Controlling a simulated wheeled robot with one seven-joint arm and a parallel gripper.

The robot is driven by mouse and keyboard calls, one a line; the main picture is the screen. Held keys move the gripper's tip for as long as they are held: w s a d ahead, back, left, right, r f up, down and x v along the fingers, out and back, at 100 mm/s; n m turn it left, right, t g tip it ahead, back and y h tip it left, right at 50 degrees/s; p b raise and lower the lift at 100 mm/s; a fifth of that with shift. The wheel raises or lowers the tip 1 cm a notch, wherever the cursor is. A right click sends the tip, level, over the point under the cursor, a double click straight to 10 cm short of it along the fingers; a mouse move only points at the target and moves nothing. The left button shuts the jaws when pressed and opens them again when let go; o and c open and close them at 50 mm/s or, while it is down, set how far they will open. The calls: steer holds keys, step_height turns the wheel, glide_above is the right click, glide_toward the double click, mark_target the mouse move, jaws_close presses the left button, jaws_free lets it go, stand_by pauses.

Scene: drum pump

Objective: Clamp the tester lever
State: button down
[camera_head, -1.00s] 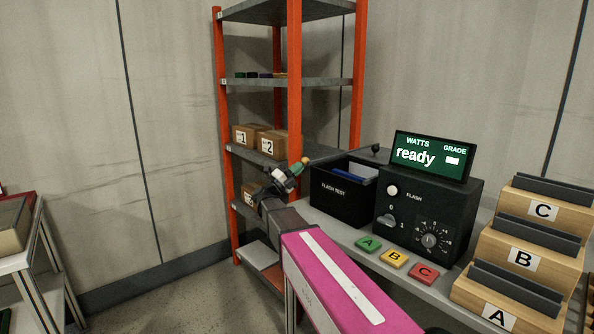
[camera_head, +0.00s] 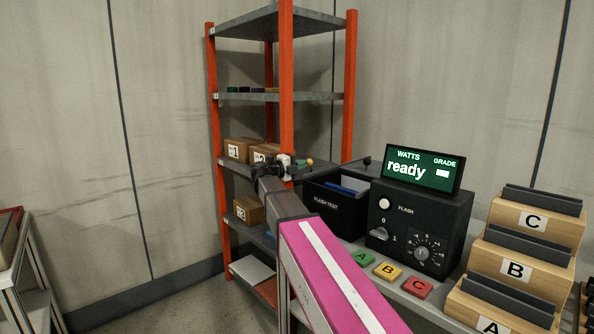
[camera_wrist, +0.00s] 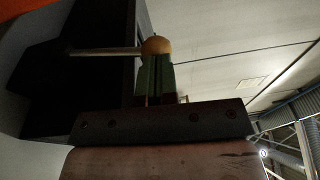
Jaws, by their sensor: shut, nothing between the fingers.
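The black tester (camera_head: 420,226) stands on the bench with a lit "ready" display (camera_head: 423,168). A pale rod (camera_wrist: 105,51) runs from a dark body on the left toward that tip.
An orange-posted shelf (camera_head: 287,100) with boxes stands behind my gripper. Green, yellow and red A, B, C blocks (camera_head: 387,271) lie before the tester. Wooden stepped racks (camera_head: 515,270) stand at the right. The open bin lies close below and right of my gripper.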

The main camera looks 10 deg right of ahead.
steer(key=shift+w+d+r, duration=0.3)
steer(key=shift+d, duration=0.25)
steer(key=shift+w+d+r, duration=0.3)
steer(key=shift+d, duration=0.2)
